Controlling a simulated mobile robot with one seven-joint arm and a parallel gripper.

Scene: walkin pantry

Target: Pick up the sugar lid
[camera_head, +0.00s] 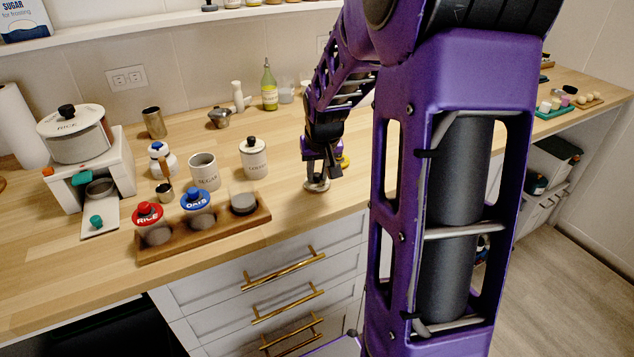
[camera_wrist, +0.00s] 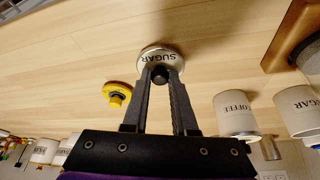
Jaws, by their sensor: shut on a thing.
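The sugar lid (camera_wrist: 160,55) is a pale round disc marked SUGAR with a black knob. In the head view the lid (camera_head: 317,185) is at the counter's front part, below my gripper. My gripper (camera_head: 318,174) points down and is shut on the lid's knob; in the wrist view the fingertips (camera_wrist: 161,76) sit on both sides of the knob. I cannot tell whether the lid touches the counter or is slightly above it. The sugar canister (camera_head: 204,174) stands open to the left, and it also shows in the wrist view (camera_wrist: 298,112).
A yellow lid (camera_wrist: 118,95) lies close beside my gripper. The lidded coffee canister (camera_head: 254,160) stands to the left. A wooden tray (camera_head: 226,226) holds jars with red and blue lids. A bottle (camera_head: 269,90) stands behind. The wooden counter (camera_head: 299,217) around the lid is mostly clear.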

